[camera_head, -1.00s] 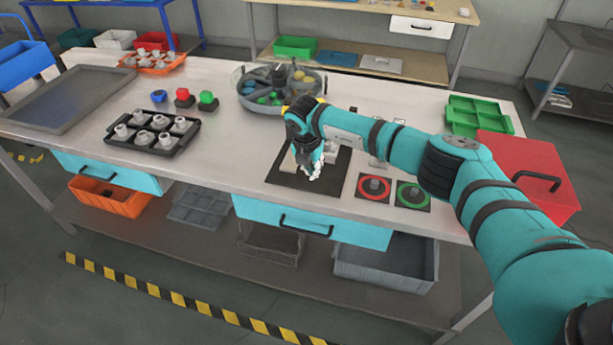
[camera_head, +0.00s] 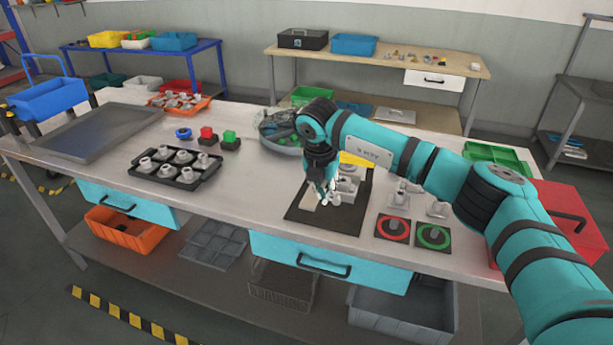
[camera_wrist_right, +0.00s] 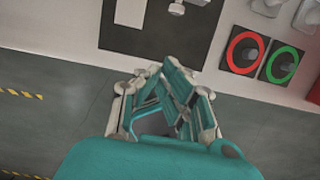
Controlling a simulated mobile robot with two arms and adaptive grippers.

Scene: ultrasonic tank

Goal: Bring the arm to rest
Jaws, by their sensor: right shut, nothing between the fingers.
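My right arm (camera_head: 455,180) reaches in from the right in teal and black. Its right gripper (camera_head: 328,196) points down over the black mat (camera_head: 338,221) on the workbench. In the wrist view the gripper's fingers (camera_wrist_right: 160,75) come together with nothing between them. The mat (camera_wrist_right: 122,40) lies beyond the fingertips there. A pale block and grey metal parts (camera_head: 347,186) stand at the mat, partly hidden behind the gripper. My left gripper is not in view.
Right of the mat are red (camera_head: 393,239) and green (camera_head: 434,248) ringed pads, metal parts, and a red box (camera_head: 540,205). A black tray of parts (camera_head: 133,173) stands left. The bench between tray and mat is clear.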

